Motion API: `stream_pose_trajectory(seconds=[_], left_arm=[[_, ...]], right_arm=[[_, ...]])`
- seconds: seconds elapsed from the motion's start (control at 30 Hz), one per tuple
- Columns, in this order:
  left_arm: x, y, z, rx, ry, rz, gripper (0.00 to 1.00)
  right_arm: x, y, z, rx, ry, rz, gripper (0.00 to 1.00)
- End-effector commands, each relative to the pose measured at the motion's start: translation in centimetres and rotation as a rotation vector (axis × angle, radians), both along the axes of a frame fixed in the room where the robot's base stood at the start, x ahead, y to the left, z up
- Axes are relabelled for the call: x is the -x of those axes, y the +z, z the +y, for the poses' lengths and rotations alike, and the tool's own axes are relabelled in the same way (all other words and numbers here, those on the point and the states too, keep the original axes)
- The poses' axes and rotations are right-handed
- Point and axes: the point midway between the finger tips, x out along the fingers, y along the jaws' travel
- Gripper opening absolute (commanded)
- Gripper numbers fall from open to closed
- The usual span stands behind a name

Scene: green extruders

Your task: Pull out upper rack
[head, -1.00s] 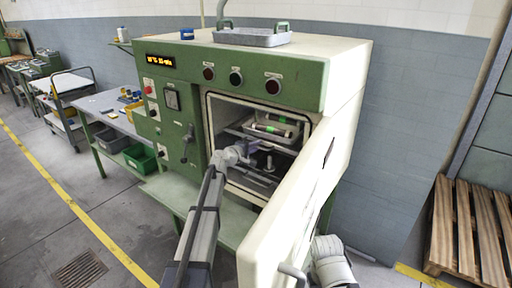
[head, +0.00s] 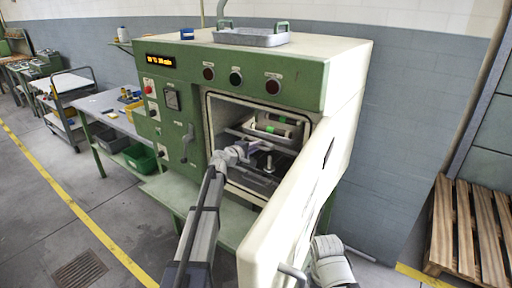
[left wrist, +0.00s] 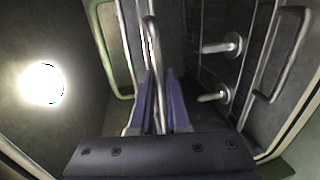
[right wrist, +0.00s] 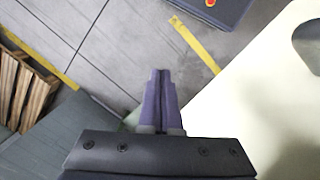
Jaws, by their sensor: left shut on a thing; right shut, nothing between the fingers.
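The upper rack (head: 236,132) is a grey metal bar frame inside the green oven's open chamber. A grey tray (head: 296,128) with green-marked pieces sits on it. My left gripper (head: 256,147) reaches into the chamber at the rack's front. In the left wrist view my left gripper (left wrist: 160,76) is shut on a thin metal bar (left wrist: 152,40), which looks like part of the upper rack. My right gripper (right wrist: 160,74) is shut and empty in the right wrist view, over the floor beside the door. In the head view it is hidden.
The cream oven door (head: 300,215) stands wide open on the right of the chamber, close to my left arm. Lower fittings (head: 262,185) show beneath the rack. A tray (head: 250,38) lies on the oven's top. A wooden pallet (head: 470,225) lies at the right.

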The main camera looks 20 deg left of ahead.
Motion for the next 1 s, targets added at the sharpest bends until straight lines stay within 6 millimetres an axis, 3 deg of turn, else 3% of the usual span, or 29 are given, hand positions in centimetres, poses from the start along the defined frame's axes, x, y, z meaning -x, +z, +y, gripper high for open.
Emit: stream_pose_trajectory(seconds=[0.27, 0.8, 1.0], left_arm=[[3.3, 0.0, 1.1, -0.002, 0.002, 0.0, 0.0], [17.1, 0.0, 5.9, -0.001, 0.003, 0.001, 0.0], [21.4, 0.0, 7.5, -0.002, 0.003, 0.0, 0.0]], right_arm=[[0.0, 0.0, 0.0, 0.0, 0.0, 0.0, 0.0], [0.0, 0.0, 0.0, 0.0, 0.0, 0.0, 0.0], [0.0, 0.0, 0.0, 0.0, 0.0, 0.0, 0.0]])
